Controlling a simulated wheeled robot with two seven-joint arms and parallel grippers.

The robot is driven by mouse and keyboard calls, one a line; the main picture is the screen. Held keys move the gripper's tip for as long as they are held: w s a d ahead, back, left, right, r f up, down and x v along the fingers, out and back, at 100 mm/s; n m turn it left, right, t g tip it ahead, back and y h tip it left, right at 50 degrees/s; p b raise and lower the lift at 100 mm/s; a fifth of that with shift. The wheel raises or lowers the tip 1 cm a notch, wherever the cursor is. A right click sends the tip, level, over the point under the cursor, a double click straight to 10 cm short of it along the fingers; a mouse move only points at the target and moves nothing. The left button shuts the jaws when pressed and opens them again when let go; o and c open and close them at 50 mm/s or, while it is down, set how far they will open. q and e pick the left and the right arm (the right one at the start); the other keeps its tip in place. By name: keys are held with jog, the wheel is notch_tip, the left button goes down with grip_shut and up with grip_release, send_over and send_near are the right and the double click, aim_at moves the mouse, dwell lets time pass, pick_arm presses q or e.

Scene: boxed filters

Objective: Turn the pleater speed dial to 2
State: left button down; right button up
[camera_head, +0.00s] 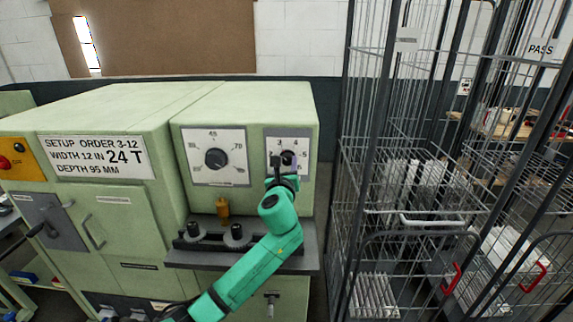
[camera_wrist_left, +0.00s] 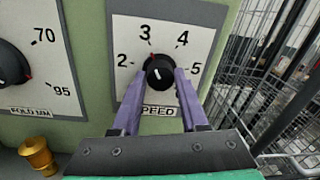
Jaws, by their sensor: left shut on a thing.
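The speed dial (camera_wrist_left: 159,72) is a round black knob on a white plate (camera_wrist_left: 192,40) marked 2, 3, 4 and 5, with "SPEED" partly showing below. A small red mark at its upper left edge lies towards the 3. In the head view the dial's plate (camera_head: 300,143) is on the right of the green machine's front, with the dial mostly hidden by my gripper. My left gripper (camera_wrist_left: 162,85) has its two purple fingers on either side of the dial, shut on it. It also shows at the dial in the head view (camera_head: 287,161). My right gripper is not in view.
A larger dial (camera_head: 215,158) is left of the speed dial. A shelf (camera_head: 300,262) with black knobs and a brass piece (camera_head: 223,208) juts out below. A sign (camera_head: 97,158) reads "SETUP ORDER 3-12". Wire cages (camera_head: 385,200) stand close on the right.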

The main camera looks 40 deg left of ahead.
pick_arm(q)
jog(key=n+b, duration=0.1)
jog(key=n, duration=0.3)
jog(key=shift+f+n, duration=0.15)
jog(key=shift+n, duration=0.25)
jog(key=n+b, duration=0.1)
jog(key=n, duration=0.4)
jog(key=shift+b, duration=0.35)
jog(key=shift+c, duration=2.2)
grip_release()
jog(key=shift+s, duration=0.1)
jog(key=b+v, duration=0.3)
jog(key=v, duration=1.1)
jog(key=shift+d+f, duration=0.2)
jog(key=shift+d, duration=0.05)
